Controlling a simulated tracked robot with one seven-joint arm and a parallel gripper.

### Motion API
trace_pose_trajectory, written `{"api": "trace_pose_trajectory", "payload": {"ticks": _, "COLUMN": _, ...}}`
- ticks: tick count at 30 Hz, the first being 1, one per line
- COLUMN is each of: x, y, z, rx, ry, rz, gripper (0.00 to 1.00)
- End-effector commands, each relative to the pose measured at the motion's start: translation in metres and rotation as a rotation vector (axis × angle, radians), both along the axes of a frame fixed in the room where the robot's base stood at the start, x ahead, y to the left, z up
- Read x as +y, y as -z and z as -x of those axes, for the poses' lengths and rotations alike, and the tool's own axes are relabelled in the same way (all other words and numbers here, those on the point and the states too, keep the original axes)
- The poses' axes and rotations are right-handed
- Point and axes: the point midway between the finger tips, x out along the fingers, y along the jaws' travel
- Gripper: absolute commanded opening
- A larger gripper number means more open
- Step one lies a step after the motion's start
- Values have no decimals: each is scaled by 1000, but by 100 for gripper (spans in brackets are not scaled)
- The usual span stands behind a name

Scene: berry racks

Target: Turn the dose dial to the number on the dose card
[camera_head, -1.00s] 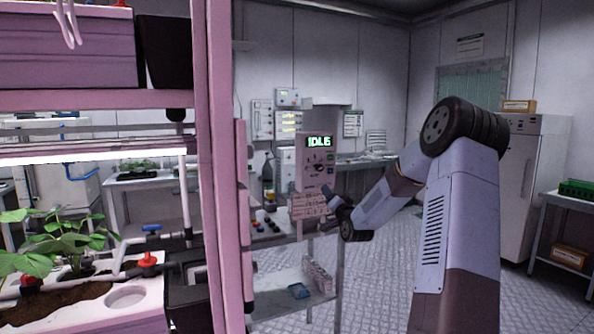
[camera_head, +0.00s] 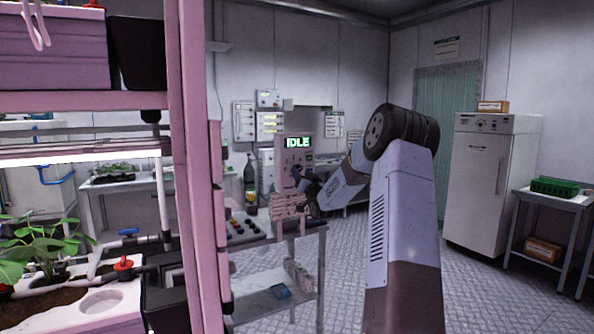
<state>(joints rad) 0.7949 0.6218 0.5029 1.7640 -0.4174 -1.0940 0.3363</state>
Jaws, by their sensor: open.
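The dosing panel (camera_head: 283,181) is a pale upright box with a green display (camera_head: 298,142) that reads IDLE. Its dose dial is a small dark shape on the panel's front, now partly covered by my gripper and too small to read. My gripper (camera_head: 302,180) is dark and small in the picture, at the panel's right side and in front of the dial area. It is open; I cannot tell whether it touches the dial. A pale piece with rows of marks (camera_head: 288,206) shows below the panel. I cannot tell whether it is the dose card, and no number is legible.
A pink rack (camera_head: 190,150) with plants stands close at the left. A steel bench (camera_head: 262,228) with several coloured knobs carries the panel, with a blue item (camera_head: 281,291) on its lower shelf. A white fridge (camera_head: 487,190) stands right. The floor between is clear.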

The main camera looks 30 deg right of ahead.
Motion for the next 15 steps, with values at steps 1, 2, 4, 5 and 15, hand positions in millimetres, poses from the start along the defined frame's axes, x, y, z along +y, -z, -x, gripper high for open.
{"api": "trace_pose_trajectory", "payload": {"ticks": 1, "x": -1, "y": -2, "z": -8, "rx": 0, "ry": 0, "rz": -1, "gripper": 58}}
{"api": "trace_pose_trajectory", "payload": {"ticks": 2, "x": -2, "y": -4, "z": -12, "rx": -1, "ry": 0, "rz": -1, "gripper": 58}}
{"api": "trace_pose_trajectory", "payload": {"ticks": 4, "x": -2, "y": -8, "z": -21, "rx": -1, "ry": 1, "rz": -1, "gripper": 58}}
{"api": "trace_pose_trajectory", "payload": {"ticks": 5, "x": -2, "y": -9, "z": -24, "rx": -1, "ry": 0, "rz": -1, "gripper": 58}}
{"api": "trace_pose_trajectory", "payload": {"ticks": 15, "x": -4, "y": -16, "z": -41, "rx": 0, "ry": 1, "rz": -1, "gripper": 58}}
